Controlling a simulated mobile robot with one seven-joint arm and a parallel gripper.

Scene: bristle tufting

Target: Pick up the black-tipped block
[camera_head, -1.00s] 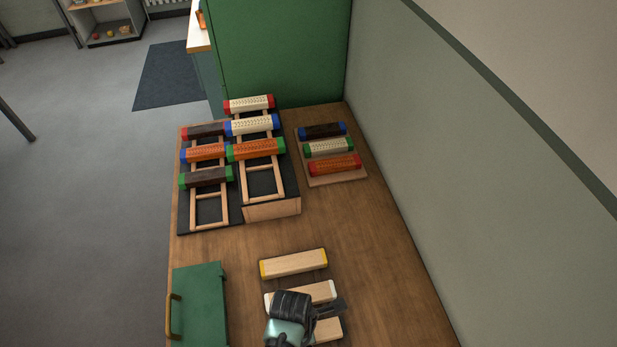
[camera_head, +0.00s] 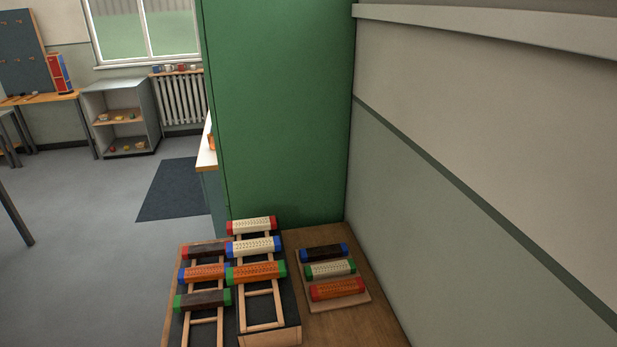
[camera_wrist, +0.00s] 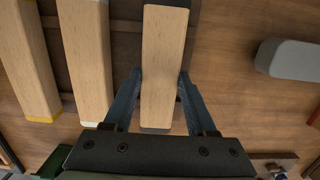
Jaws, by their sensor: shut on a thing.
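The black-tipped block (camera_wrist: 164,50) is a pale wooden bar in the middle of the wrist view, with a dark near end. My gripper (camera_wrist: 160,77) has one finger on each long side of it and is shut on it. I cannot tell whether the block is clear of the surface under it. To its left lies a white-tipped wooden block (camera_wrist: 84,60), and further left a yellow-tipped one (camera_wrist: 27,62). My gripper and these blocks are out of the head view.
A grey rounded object (camera_wrist: 288,58) lies right of my gripper on the wooden table (camera_wrist: 235,90). In the head view, black ladder racks (camera_head: 263,310) bear several coloured rollers. A small board beside them holds a blue-ended (camera_head: 324,252), a green-ended (camera_head: 330,269) and a red-ended roller (camera_head: 338,289). A wall stands at right.

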